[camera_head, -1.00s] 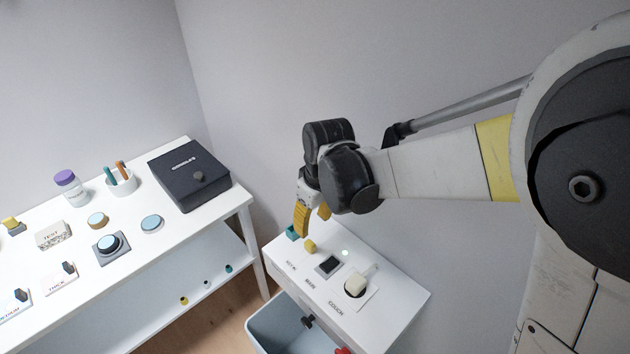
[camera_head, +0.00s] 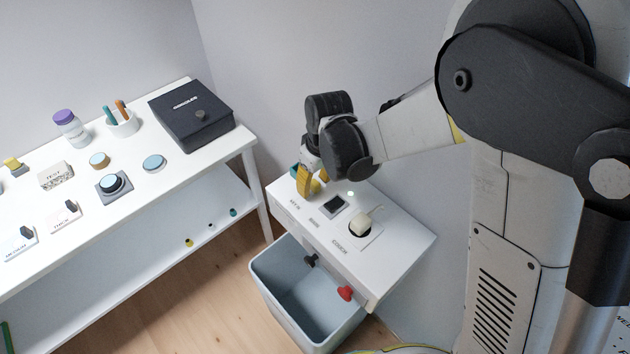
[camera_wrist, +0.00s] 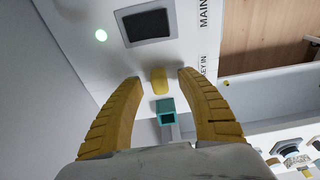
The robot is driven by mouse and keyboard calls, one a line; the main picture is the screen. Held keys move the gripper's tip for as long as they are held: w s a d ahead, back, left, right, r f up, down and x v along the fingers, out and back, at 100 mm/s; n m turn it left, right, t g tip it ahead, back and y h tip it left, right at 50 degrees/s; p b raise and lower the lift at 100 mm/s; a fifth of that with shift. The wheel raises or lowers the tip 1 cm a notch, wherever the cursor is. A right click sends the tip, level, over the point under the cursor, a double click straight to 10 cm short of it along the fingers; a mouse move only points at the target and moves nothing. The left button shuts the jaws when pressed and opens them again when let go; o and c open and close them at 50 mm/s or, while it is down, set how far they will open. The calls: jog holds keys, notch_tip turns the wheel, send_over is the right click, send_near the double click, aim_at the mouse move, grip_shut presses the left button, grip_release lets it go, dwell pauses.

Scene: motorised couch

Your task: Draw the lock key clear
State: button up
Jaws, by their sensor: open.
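A small yellow piece (camera_head: 316,186), which looks like the lock key, sits at the left end of the white panel (camera_head: 395,239), by a label that reads "KEY IN" in the wrist view. A teal block (camera_head: 294,170) is beside it. My gripper (camera_head: 307,180) is over this end of the panel. In the wrist view my gripper (camera_wrist: 160,77) is open, with the yellow piece (camera_wrist: 158,79) between its fingertips, nearer the left one. I cannot tell whether either finger touches it. The teal block (camera_wrist: 167,112) lies between the fingers, closer to the palm.
The panel also holds a dark square (camera_head: 334,205) and a cream knob (camera_head: 361,222). A grey-blue bin (camera_head: 285,304) stands below, near black and red (camera_head: 345,293) knobs. A white table (camera_head: 130,216) with a dark box (camera_head: 190,120) and small items is at left.

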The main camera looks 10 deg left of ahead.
aim_at(313, 181)
grip_shut()
jog(key=shift+r, duration=0.2)
jog(key=shift+r+p, duration=1.7)
jog(key=shift+r, duration=0.65)
notch_tip(313, 181, up, 7)
jog(key=p, duration=0.4)
jog(key=shift+p, duration=0.4)
